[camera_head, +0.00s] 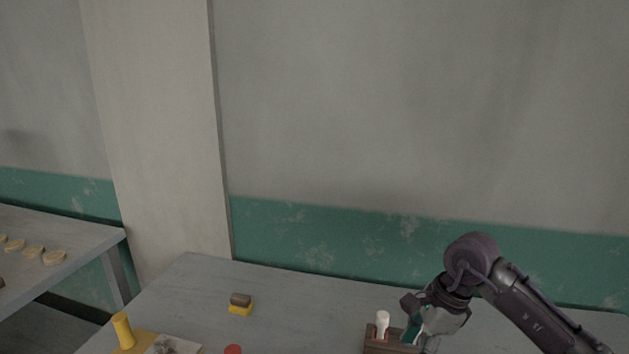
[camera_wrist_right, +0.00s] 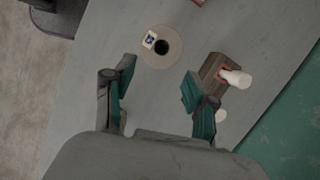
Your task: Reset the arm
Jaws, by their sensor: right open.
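My right gripper (camera_head: 416,322) is low over the table at the right of the head view, beside a brown wooden holder (camera_head: 374,342) with a white-topped item (camera_head: 383,324) standing in it. In the right wrist view my right gripper (camera_wrist_right: 158,86) has its two teal-padded fingers spread apart, with nothing between them. The right finger is close to the wooden holder (camera_wrist_right: 212,68) and overlaps it in the picture; I cannot tell whether they touch. The white-topped item (camera_wrist_right: 236,78) sticks out of the holder there. My left gripper is in neither view.
The grey table (camera_head: 300,290) holds a brown-and-yellow block (camera_head: 240,304), a yellow cylinder (camera_head: 123,331) and a red item (camera_head: 233,350) cut by the frame. A round beige disc (camera_wrist_right: 161,47) with a dark centre lies ahead. A side table (camera_head: 80,235) bears several pale pieces.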

